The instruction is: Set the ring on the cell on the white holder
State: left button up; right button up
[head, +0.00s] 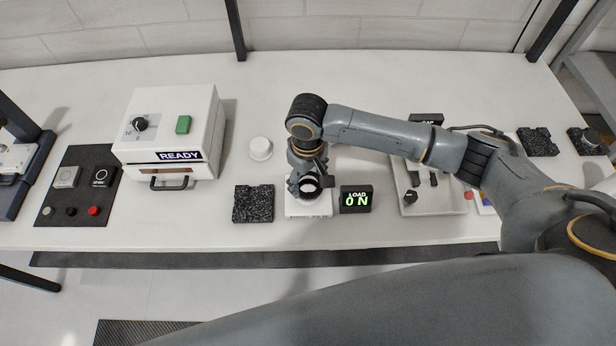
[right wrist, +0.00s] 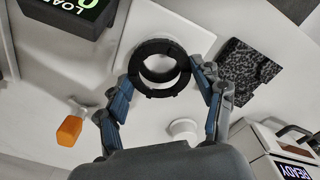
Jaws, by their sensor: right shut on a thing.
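My right gripper (head: 311,187) points down over a white square holder (head: 306,210) and hides much of it. In the right wrist view my right gripper (right wrist: 162,77) is shut on a black notched ring (right wrist: 160,91), one finger on each side. The ring lies between that camera and the white holder (right wrist: 147,22). A pale surface shows through its hole; I cannot make out the cell itself. Whether the ring touches anything below is unclear. The load display (head: 356,199) next to the holder reads 0 N. My left gripper is not in view.
A dark speckled plate (head: 253,204) lies just left of the holder, and a white round piece (head: 260,148) stands behind it. A white READY box (head: 172,135) is farther left. A white tray (head: 433,205) sits to the right. An orange piece (right wrist: 69,131) shows in the wrist view.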

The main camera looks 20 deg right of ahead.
jog(key=shift+f, duration=0.75)
jog(key=o, duration=1.2)
notch_tip(320, 180, up, 12)
dwell(0.4)
